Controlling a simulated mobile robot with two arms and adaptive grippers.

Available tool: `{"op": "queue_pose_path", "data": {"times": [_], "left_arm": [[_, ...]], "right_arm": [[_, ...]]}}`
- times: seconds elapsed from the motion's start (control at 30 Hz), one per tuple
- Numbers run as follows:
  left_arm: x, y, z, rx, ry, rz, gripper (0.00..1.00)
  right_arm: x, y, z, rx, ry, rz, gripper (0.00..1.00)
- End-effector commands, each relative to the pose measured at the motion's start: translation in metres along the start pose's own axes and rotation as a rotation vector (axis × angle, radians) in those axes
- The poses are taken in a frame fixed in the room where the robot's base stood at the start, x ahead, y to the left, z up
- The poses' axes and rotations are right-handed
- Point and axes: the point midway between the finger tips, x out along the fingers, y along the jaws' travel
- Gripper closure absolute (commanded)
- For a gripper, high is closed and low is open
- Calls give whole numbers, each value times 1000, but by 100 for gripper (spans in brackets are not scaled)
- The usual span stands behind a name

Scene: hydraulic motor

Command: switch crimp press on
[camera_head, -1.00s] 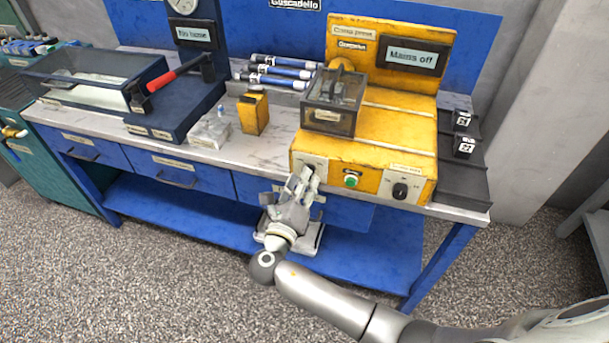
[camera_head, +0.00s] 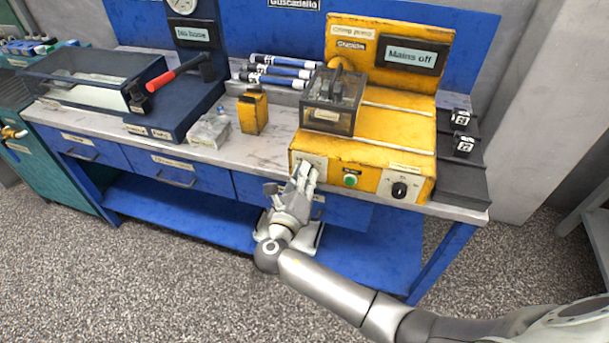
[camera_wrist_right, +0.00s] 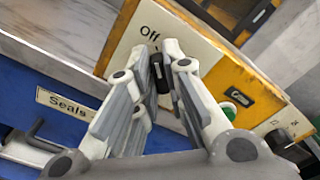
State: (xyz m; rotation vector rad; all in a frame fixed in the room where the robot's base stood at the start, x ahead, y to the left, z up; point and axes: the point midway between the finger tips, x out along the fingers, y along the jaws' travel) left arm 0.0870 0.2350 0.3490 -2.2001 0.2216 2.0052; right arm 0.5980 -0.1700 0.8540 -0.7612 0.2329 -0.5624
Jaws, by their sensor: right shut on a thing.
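The yellow crimp press (camera_head: 385,148) stands at the right end of the bench. Its display (camera_head: 416,56) reads "Mains off". On its front panel, a plate (camera_wrist_right: 205,62) marked "Off" carries a black switch knob (camera_wrist_right: 158,73) at the left. My right gripper (camera_head: 306,168) is at this plate, its fingers closed on either side of the knob. In the right wrist view, the gripper (camera_wrist_right: 168,62) partly hides the knob and the rest of the plate's lettering. My left gripper is not in view.
A green button (camera_head: 350,180) and a black rotary knob (camera_head: 399,190) sit further right on the press front. A clear-sided guard box (camera_head: 333,100) is on the press. A drawer labelled "Seals" (camera_wrist_right: 68,104) lies below the bench edge.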

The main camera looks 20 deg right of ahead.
Motion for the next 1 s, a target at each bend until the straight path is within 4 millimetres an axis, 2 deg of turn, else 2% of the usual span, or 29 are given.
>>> {"op": "queue_pose_path", "data": {"times": [0.37,1.0], "left_arm": [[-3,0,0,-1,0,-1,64],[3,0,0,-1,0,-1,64]], "right_arm": [[1,-1,0,126,2,-1,100],[1,-2,-1,709,0,-2,100]]}}
